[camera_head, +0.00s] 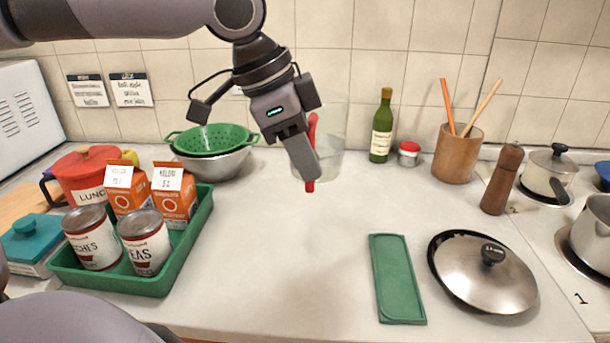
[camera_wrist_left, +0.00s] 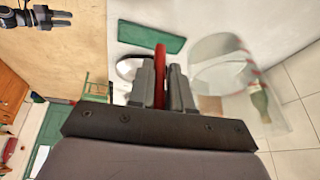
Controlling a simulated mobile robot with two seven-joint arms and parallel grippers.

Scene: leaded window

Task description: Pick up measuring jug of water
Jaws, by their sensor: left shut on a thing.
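The measuring jug (camera_head: 331,140) is clear, with a red handle, and stands upright near the back of the counter. It also shows in the left wrist view as a see-through cylinder (camera_wrist_left: 220,68) with red marks. My left gripper (camera_head: 306,168) is shut on the jug's red handle, which shows between the fingers in the left wrist view (camera_wrist_left: 160,78). The fingers hide part of the handle and the jug's left side. I cannot tell if its base touches the counter, nor the water level. My right gripper (camera_wrist_left: 58,18) shows small in the left wrist view, its fingers apart and empty.
A green bottle (camera_head: 381,127) and a small red-lidded jar (camera_head: 408,154) stand right of the jug. A steel bowl with a green colander (camera_head: 213,138) is to its left. A green tray (camera_head: 203,215) holds cans and cartons. The counter in front is clear up to a green mat (camera_head: 397,280) and lid.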

